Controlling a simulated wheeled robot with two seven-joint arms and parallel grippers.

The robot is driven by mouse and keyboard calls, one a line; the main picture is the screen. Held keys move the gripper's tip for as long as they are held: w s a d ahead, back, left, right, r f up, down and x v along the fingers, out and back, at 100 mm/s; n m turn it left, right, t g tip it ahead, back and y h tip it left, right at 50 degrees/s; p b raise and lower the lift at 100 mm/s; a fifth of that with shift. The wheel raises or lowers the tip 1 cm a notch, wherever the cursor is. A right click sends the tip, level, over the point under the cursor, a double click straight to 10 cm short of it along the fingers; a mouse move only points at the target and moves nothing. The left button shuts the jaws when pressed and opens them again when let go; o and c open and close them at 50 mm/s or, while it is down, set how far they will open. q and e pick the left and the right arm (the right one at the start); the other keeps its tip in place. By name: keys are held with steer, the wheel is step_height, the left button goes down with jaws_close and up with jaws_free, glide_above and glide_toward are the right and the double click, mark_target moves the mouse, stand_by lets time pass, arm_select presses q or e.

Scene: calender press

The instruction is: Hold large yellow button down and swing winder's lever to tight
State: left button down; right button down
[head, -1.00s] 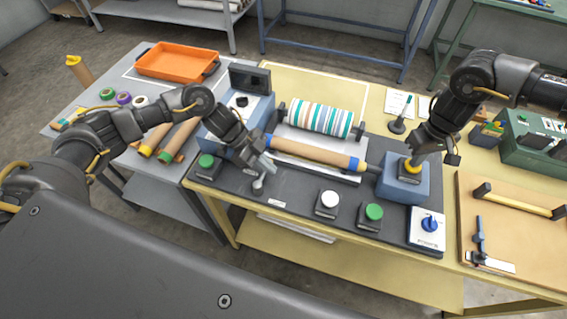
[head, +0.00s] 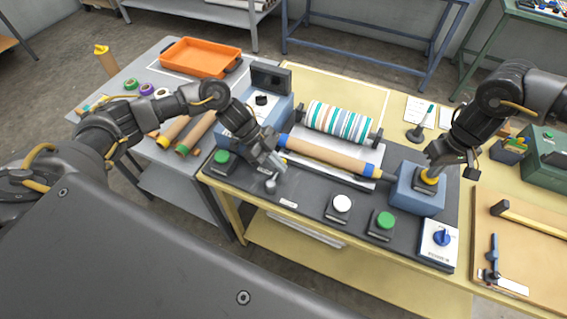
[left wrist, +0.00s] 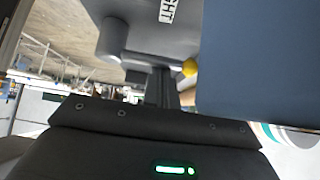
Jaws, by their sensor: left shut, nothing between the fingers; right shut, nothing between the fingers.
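The large yellow button (head: 427,178) sits on a blue box (head: 412,196) at the right of the dark machine bed. My right gripper (head: 431,168) is shut, pointing down at the button's top; it appears to touch it, but I cannot tell how far it is pressed. My left gripper (head: 281,167) is shut and empty beside the left end of the brown roller (head: 330,154). A small grey lever-like part with a round end (head: 270,185) stands just below its tips, seemingly apart.
A striped roll (head: 338,121) lies behind the brown roller. An orange tray (head: 201,57) is on the left table.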

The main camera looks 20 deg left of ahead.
arm_select(q)
steer(key=shift+a+f, duration=0.2)
steer(key=shift+f, duration=0.1)
arm_select(e)
steer(key=shift+s+d+f, duration=0.2)
steer(key=shift+s+f, duration=0.05)
steer(key=shift+f, duration=0.1)
arm_select(q)
steer(key=shift+s+d, duration=0.2)
steer(key=shift+d, duration=0.3)
arm_select(e)
steer(key=shift+a, duration=0.15)
arm_select(q)
steer(key=shift+d+r, duration=0.1)
steer(key=shift+d, duration=0.3)
steer(key=d, duration=0.1)
steer(key=d+r, duration=0.1)
steer(key=d, duration=0.1)
steer(key=v, duration=0.9)
steer(key=shift+s+a+r, duration=0.2)
steer(key=shift+s, duration=0.05)
